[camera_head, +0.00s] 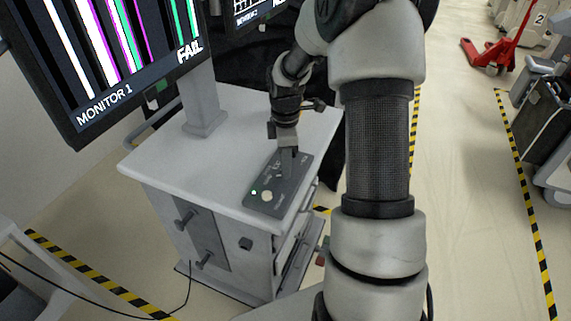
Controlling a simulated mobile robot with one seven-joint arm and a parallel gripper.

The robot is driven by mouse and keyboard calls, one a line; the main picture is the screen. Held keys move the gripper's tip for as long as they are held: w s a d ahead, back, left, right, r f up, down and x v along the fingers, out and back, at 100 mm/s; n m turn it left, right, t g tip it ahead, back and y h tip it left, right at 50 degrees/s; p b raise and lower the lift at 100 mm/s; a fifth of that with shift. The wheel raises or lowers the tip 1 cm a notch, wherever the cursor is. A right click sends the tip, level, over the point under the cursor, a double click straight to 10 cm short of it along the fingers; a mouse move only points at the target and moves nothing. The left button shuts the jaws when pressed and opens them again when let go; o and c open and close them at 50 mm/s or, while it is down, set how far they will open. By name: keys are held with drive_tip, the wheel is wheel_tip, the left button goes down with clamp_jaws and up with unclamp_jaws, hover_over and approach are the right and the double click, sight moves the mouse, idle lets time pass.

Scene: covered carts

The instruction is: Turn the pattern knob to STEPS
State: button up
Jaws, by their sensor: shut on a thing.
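A dark grey control box (262,207) lies on the white cart top (165,160) near its front right edge. It has a lit green light and a pale round button on its near end. My gripper (287,165) points down over the far half of the box and is shut on the pattern knob, which is mostly hidden by the fingers. The markings around the knob are too small to read, so its setting cannot be told. Monitor 1 (120,50) shows vertical coloured stripes and the word FAIL.
A second monitor (250,14) is partly cut off at the top. Yellow-black tape (522,190) marks the floor. A red pallet jack (488,55) and dark carts stand at the right. Floor between is clear.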

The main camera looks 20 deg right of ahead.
drive_tip(key=m, duration=0.5)
drive_tip(key=shift+m+b, duration=0.3)
drive_tip(key=shift+b, duration=0.1)
drive_tip(key=shift+r, duration=0.1)
drive_tip(key=o, duration=1.1)
drive_tip(key=shift+c, duration=0.2)
wheel_tip(320, 180, up, 17)
drive_tip(key=shift+r, duration=0.2)
